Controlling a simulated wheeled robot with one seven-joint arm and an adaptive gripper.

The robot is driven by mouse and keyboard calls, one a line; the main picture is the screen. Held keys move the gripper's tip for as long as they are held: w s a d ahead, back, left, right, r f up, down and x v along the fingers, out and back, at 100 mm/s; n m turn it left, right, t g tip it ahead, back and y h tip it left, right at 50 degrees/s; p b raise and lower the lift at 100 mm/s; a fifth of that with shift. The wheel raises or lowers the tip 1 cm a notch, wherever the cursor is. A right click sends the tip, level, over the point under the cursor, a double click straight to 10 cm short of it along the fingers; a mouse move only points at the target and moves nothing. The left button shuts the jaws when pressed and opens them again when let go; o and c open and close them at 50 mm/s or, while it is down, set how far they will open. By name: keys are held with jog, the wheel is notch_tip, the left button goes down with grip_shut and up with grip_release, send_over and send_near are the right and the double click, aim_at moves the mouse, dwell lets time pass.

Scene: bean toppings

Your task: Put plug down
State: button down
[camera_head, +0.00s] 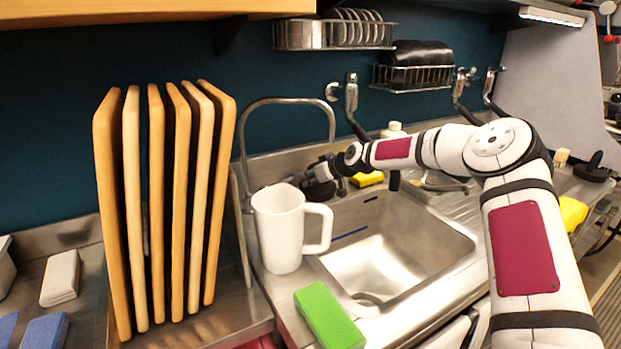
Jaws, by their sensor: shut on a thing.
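My gripper (318,176) is at the back left of the metal sink (440,235), just behind the white mug. It is shut on a small dark thing, which seems to be the plug (319,190). The plug is held near the sink's back left rim; it is too small and dark to tell whether it touches the metal. The white mug (277,230) stands upright on the sink's left rim, its handle pointing right over the basin edge. The basin's drain shows in part near the front.
A green sponge (328,316) lies on the front left rim. A yellow sponge (367,179) lies behind the basin. A curved faucet (290,101) rises at the back left. Several upright wooden boards (179,200) stand at left. The basin's middle is clear.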

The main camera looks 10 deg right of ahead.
jog(key=shift+f, duration=0.1)
jog(key=c, duration=1.5)
grip_release()
jog(key=shift+r, duration=0.2)
jog(key=p+v, duration=0.1)
jog(key=v, duration=1.1)
jog(key=shift+s+f, duration=0.1)
